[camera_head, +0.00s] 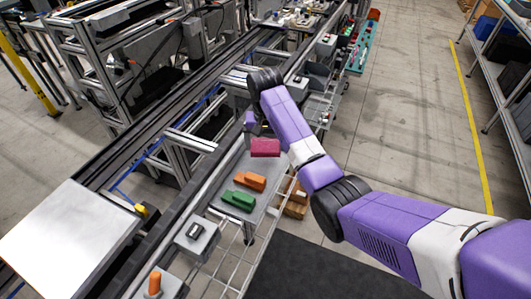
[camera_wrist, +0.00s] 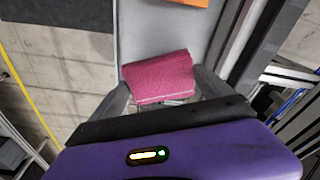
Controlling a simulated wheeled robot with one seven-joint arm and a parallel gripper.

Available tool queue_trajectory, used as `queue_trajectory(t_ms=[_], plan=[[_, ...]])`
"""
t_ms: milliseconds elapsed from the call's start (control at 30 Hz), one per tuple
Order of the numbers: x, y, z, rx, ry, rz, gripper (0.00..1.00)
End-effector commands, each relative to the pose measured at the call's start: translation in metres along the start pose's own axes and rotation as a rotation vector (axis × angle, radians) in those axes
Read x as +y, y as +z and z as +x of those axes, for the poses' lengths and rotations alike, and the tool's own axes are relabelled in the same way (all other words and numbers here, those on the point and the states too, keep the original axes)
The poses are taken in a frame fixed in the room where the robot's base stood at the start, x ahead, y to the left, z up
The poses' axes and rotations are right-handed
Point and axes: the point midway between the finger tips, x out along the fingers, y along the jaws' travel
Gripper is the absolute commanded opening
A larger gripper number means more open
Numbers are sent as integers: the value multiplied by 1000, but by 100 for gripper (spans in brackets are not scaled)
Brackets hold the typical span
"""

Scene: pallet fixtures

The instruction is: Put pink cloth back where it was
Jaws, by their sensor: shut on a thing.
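The pink cloth (camera_head: 265,147) is a folded, block-like piece at the far end of the grey shelf (camera_head: 226,170) in the head view. In the wrist view the pink cloth (camera_wrist: 158,77) lies between the fingers of my gripper (camera_wrist: 165,92), which is shut on it. The cloth is slightly tilted in the wrist view, with the grey shelf surface behind it. In the head view my arm partly hides the gripper, and I cannot tell whether the cloth touches the shelf.
An orange piece (camera_head: 250,181) and a green piece (camera_head: 239,200) lie on the near part of the shelf. A grey switch box (camera_head: 196,235) and an orange knob (camera_head: 155,283) stand closer. A conveyor frame runs along the left. Floor is open on the right.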

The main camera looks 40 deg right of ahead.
Motion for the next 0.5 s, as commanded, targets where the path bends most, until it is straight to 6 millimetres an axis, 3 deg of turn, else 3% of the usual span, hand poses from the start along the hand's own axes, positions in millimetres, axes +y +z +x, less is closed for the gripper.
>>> queue_trajectory(t_ms=[300, 500], plan=[[1, 6, 38, -3, 1, 1, 52], [0, 6, 45, 0, 0, 1, 52]])
